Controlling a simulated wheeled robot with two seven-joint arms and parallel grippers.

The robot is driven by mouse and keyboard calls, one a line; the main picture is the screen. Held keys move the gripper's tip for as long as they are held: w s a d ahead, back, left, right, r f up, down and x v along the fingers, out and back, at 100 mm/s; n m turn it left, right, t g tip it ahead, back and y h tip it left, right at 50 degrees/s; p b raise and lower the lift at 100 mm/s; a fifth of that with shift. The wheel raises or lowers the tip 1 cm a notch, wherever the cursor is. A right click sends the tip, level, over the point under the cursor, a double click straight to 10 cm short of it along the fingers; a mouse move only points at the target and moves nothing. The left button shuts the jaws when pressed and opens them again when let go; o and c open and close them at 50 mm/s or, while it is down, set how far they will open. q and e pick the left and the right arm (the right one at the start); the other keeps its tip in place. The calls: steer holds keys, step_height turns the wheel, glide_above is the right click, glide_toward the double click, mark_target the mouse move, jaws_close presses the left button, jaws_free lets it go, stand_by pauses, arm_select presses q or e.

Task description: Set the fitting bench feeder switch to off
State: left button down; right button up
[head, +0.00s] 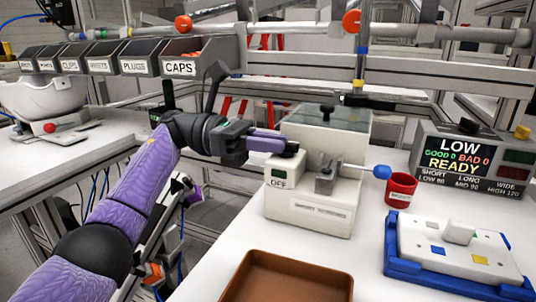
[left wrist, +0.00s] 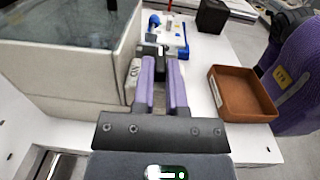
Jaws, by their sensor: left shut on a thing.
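The feeder is a pale box (head: 325,190) with a grey lidded top on the bench. Its small white switch block (head: 281,181) shows a green patch and the word OFF on the front. In the left wrist view, the block's side (left wrist: 134,78) reads ON. My left gripper (head: 290,147) reaches in from the left at the block's top. It also shows in the left wrist view (left wrist: 160,62), its purple fingers shut on the dark switch lever (left wrist: 151,48). The fingers partly hide the lever, so its exact setting is unclear. My right gripper is out of view.
A rod with a blue knob (head: 381,172) sticks out to the right of the feeder. A red cup (head: 401,188), a blue-edged tray (head: 392,262) and a display box (head: 468,160) stand right. A brown tray (head: 250,262) lies in front. Labelled bins (head: 140,67) hang behind.

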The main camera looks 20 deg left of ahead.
arm_select(q)
steer(key=shift+d+f+m+g, duration=0.15)
steer(key=shift+f+m+g, duration=0.2)
steer(key=shift+g, duration=0.35)
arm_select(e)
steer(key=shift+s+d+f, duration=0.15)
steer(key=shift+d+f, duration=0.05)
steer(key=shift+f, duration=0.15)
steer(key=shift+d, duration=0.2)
arm_select(q)
steer(key=c, duration=0.7)
jaws_free()
steer(key=shift+d, duration=0.1)
steer(key=shift+c, duration=0.2)
steer(key=shift+o, duration=0.4)
steer(key=shift+d+r, duration=0.1)
steer(key=shift+d, duration=0.1)
steer(key=shift+w, duration=0.1)
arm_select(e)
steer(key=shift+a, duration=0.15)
arm_select(q)
steer(key=shift+r, duration=0.15)
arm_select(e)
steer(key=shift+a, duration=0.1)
arm_select(q)
steer(key=shift+a, duration=0.2)
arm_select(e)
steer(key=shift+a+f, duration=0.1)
